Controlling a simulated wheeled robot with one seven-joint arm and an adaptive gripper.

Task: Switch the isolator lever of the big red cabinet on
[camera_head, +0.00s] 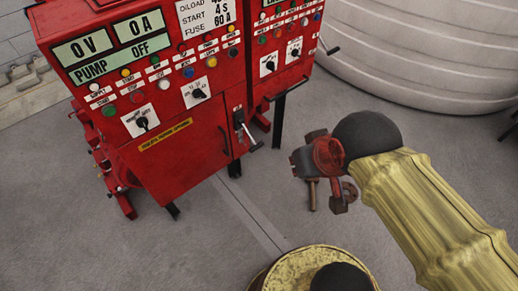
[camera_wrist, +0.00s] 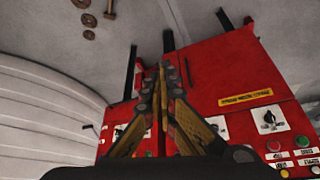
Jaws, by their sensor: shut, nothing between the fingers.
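The big red cabinet (camera_head: 185,165) stands at the left in the head view, and its red front also shows upside down in the wrist view (camera_wrist: 215,70). Its isolator lever (camera_head: 246,131) sits low at the right of the front, with a dark handle slanting down to the right. My gripper (camera_head: 297,162) is right of the lever and apart from it in the head view. In the wrist view my gripper (camera_wrist: 162,70) has its fingertips together, with nothing held. They overlap the cabinet's lower edge there. I cannot make out the lever behind the fingers.
A second red cabinet (camera_head: 292,72) adjoins at the right, with a black leg (camera_head: 279,120) below. A large white ribbed tank (camera_head: 420,50) stands behind it. Brown metal fittings (camera_wrist: 88,34) lie on the grey floor. Floor before the cabinets is mostly clear.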

